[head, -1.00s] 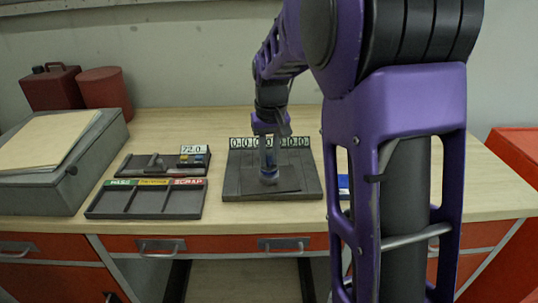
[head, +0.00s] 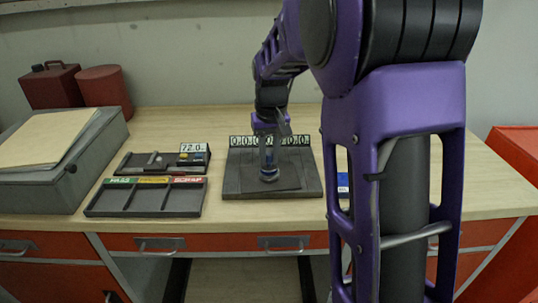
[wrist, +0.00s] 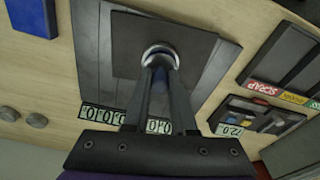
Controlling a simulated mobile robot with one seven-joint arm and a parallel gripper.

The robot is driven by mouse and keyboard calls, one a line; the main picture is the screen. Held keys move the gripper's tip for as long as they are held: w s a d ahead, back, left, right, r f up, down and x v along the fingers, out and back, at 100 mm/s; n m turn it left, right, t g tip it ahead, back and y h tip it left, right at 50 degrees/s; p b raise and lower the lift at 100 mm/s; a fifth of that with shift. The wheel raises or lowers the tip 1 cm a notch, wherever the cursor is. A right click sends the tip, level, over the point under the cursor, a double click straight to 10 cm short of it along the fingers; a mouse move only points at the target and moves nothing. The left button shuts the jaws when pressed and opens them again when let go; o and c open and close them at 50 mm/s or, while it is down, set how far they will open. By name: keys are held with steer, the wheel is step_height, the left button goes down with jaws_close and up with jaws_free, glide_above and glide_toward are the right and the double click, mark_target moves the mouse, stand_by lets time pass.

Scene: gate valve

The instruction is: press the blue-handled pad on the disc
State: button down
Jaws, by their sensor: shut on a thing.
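My gripper (head: 268,150) points down over the dark square plate in the middle of the bench, with its fingers closed on the blue-handled pad (head: 268,166). In the wrist view my gripper (wrist: 160,72) reaches to a shiny round piece, the pad (wrist: 160,52), over the plate. The pad is small and partly hidden by the fingers. The disc cannot be made out separately, and I cannot tell whether the pad touches what lies under it.
A dark base plate (head: 308,183) carries a row of number displays (head: 296,141) at its back. Left are a sorting tray (head: 145,213) with labelled slots and a gauge block with a 72.0 display (head: 194,148). A blue item (head: 343,182) lies to the right. Two grey knobs (wrist: 37,120) sit beyond.

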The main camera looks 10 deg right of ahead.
steer(key=shift+s+f, duration=0.1)
steer(key=shift+f, duration=0.3)
stand_by(0.8)
step_height(320, 180, up, 3)
steer(key=shift+f+p, duration=0.1)
steer(key=shift+p, duration=1)
steer(key=shift+r, duration=2.25)
